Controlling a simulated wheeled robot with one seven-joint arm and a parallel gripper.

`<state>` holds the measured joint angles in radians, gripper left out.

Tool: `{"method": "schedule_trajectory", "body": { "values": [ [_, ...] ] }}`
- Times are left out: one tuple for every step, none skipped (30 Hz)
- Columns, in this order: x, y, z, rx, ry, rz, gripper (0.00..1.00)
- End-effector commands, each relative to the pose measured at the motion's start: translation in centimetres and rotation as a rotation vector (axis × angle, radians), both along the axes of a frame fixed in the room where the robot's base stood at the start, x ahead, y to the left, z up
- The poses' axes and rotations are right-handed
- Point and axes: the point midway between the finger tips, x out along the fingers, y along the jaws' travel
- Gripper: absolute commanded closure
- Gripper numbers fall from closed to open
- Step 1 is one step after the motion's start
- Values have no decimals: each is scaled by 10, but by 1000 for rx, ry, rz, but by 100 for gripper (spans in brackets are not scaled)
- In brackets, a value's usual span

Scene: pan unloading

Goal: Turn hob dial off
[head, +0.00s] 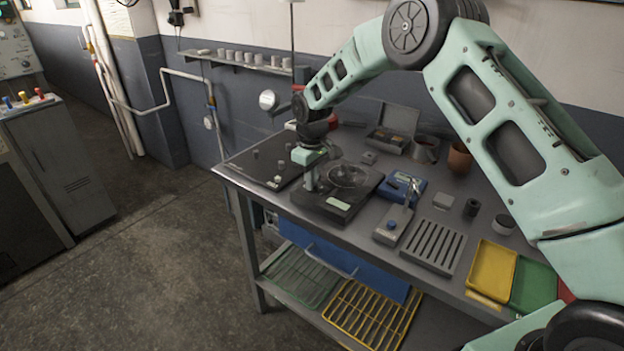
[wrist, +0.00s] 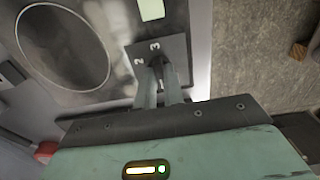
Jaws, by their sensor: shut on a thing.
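The hob (head: 366,187) is a dark, flat unit on the workbench in the head view, with a round cooking zone on top. In the wrist view the hob (wrist: 115,22) shows a ring on its glossy top and a pale label at its edge. The hob dial (wrist: 157,61) sits on a grey plate marked 2 and 3. My gripper (wrist: 159,68) reaches down to it, with its fingers shut on the dial. In the head view my gripper (head: 309,184) is at the hob's left corner; the dial is hidden there. The dial's pointer cannot be read.
A dark panel with small knobs (head: 262,165) lies left of the hob. A blue box (head: 400,188), a grey slotted rack (head: 433,248) and yellow (head: 492,270) and green (head: 533,284) trays lie to the right. The floor (head: 150,265) before the bench is clear.

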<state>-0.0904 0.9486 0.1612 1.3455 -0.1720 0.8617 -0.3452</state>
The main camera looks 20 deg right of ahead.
Motion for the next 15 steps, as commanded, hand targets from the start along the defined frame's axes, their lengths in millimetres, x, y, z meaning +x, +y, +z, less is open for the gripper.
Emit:
{"method": "schedule_trajectory", "body": {
  "values": [
    [1,0,2,0,-3,2,100],
    [1,0,2,0,-3,2,100],
    [1,0,2,0,-3,2,100],
    [1,0,2,0,-3,2,100],
    [1,0,2,-1,-4,2,100],
    [1,0,2,-1,-4,2,100],
    [1,0,2,-1,-4,2,100],
    [1,0,2,-1,-4,2,100],
    [1,0,1,-1,-3,2,79],
    [1,0,1,0,-3,2,71],
    [1,0,1,0,-3,2,68],
    [1,0,1,0,-3,2,68],
    [1,0,1,0,-3,1,68],
    [1,0,1,0,-3,1,68],
    [1,0,1,-1,-2,1,68]
  ]
}}
